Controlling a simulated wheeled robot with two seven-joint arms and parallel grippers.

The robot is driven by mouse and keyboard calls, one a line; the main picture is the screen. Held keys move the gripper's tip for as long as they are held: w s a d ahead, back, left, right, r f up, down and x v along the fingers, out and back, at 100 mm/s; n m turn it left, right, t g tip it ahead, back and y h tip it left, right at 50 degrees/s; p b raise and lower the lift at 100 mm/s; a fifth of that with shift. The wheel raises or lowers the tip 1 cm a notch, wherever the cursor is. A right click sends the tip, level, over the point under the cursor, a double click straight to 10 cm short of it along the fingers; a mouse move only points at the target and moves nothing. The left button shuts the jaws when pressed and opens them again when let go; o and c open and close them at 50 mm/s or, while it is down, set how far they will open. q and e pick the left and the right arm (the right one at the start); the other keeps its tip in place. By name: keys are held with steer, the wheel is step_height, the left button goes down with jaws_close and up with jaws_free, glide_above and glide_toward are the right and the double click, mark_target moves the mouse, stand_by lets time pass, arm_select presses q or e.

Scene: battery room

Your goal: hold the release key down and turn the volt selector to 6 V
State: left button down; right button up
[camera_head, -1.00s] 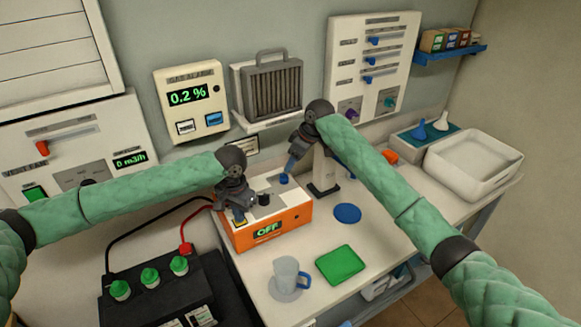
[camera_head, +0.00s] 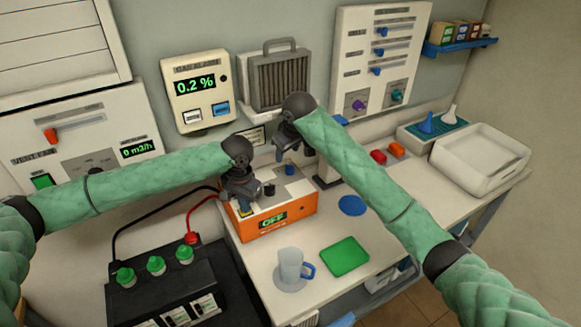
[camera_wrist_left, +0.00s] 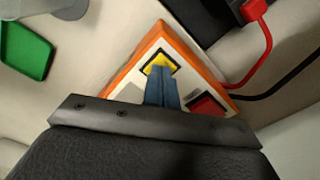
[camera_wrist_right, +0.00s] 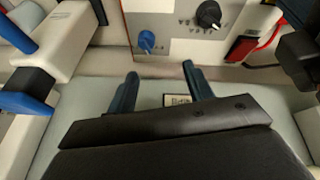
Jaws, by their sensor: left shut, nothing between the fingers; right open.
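The orange charger box (camera_head: 278,226) stands on the bench, its display reading OFF. On its pale top are a black knob (camera_head: 269,189) and a blue knob (camera_head: 290,169). Both also show in the right wrist view, the black knob (camera_wrist_right: 208,14) with markings around it and the blue knob (camera_wrist_right: 147,40). I cannot read which is the volt selector. My left gripper (camera_wrist_left: 161,70) is shut and empty, its tips at the yellow key (camera_wrist_left: 163,61); how far the key is pressed is unclear. My right gripper (camera_wrist_right: 160,72) is open, its fingers above and short of the blue knob.
A red key (camera_wrist_left: 207,106) lies beside the left fingers. The black battery (camera_head: 165,285) with red and black leads stands front left. A grey filter (camera_head: 277,80) stands behind.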

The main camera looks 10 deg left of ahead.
mark_target(290, 167)
steer(key=w+f+m, duration=0.1)
steer(key=f, duration=0.2)
steer(key=w+f+m, duration=0.2)
steer(key=f, duration=0.2)
steer(key=w+f+m+h, duration=0.1)
steer(key=f+m, duration=0.1)
steer(key=f, duration=0.1)
steer(key=shift+w+f+t, duration=0.2)
steer(key=shift+w+t, duration=0.1)
